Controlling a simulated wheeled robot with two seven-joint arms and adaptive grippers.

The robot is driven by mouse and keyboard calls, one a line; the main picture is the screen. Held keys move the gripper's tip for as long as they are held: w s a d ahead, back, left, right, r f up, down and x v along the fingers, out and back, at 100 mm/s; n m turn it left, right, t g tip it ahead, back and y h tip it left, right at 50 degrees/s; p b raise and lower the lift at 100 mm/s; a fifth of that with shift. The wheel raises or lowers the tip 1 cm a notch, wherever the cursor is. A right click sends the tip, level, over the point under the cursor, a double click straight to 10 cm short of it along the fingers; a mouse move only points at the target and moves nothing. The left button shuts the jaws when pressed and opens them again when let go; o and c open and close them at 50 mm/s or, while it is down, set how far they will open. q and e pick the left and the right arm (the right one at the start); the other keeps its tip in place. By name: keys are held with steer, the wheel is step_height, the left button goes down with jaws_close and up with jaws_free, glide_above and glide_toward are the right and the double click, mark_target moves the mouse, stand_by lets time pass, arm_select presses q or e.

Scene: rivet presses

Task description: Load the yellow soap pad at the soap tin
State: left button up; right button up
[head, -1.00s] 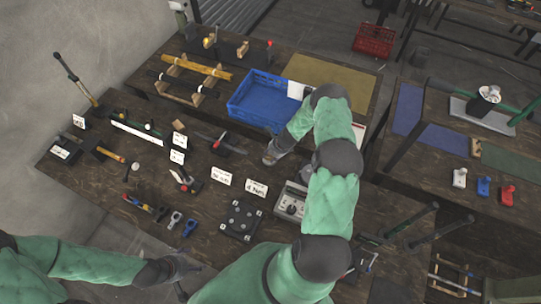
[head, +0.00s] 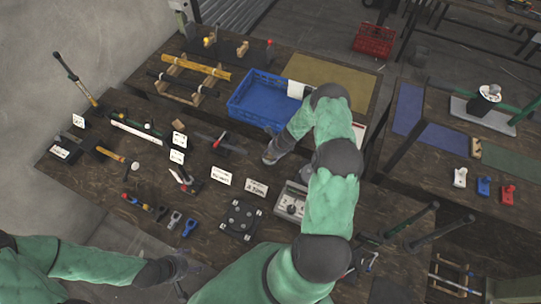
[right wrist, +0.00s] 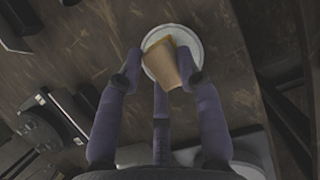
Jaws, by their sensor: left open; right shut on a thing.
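The soap pad (right wrist: 163,66), a tan block with a yellow edge, is held between the fingers of my right gripper (right wrist: 159,72) in the right wrist view. Behind it is a round, pale, shallow dish (right wrist: 193,42), which looks like the soap tin. The pad overlaps the dish; I cannot tell whether they touch. In the head view my right gripper (head: 272,152) is low over the bench by the blue crate, and my arm hides the pad and the dish. My left gripper (head: 180,267) is open and empty at the bench's front edge.
A blue crate (head: 243,109) stands just behind my right gripper. A grey box with a dial (head: 291,205) and a dark plate with round knobs (head: 240,218) are nearer. White label cards (head: 221,175) stand among several tools to the left.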

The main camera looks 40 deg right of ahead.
stand_by(0.4)
steer(key=shift+r+p, duration=2.95)
steer(key=shift+r, duration=0.55)
steer(key=shift+f, duration=0.1)
